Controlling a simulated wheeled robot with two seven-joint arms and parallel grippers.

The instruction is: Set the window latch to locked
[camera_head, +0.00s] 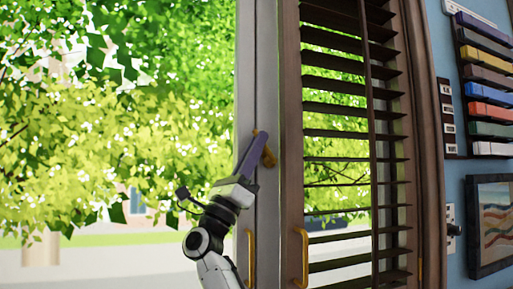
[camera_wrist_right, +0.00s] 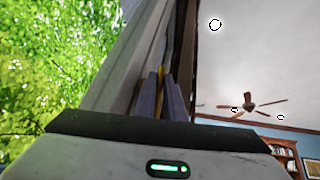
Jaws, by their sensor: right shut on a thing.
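The window latch (camera_head: 269,156) is a small gold handle on the pale window frame, at the middle of the head view. My right gripper (camera_head: 257,145) reaches up to it from below, its purple fingers tilted up and to the right. They are shut on the latch and hide part of it. In the right wrist view, a strip of the gold latch (camera_wrist_right: 161,72) shows between the two purple fingers (camera_wrist_right: 162,93). My left gripper is in neither view.
Two gold pull handles (camera_head: 251,258) (camera_head: 303,258) are lower down on the frame and shutter. A brown slatted shutter (camera_head: 337,110) stands right of the latch. A framed picture (camera_head: 493,222) and coloured racks (camera_head: 487,93) are on the blue wall.

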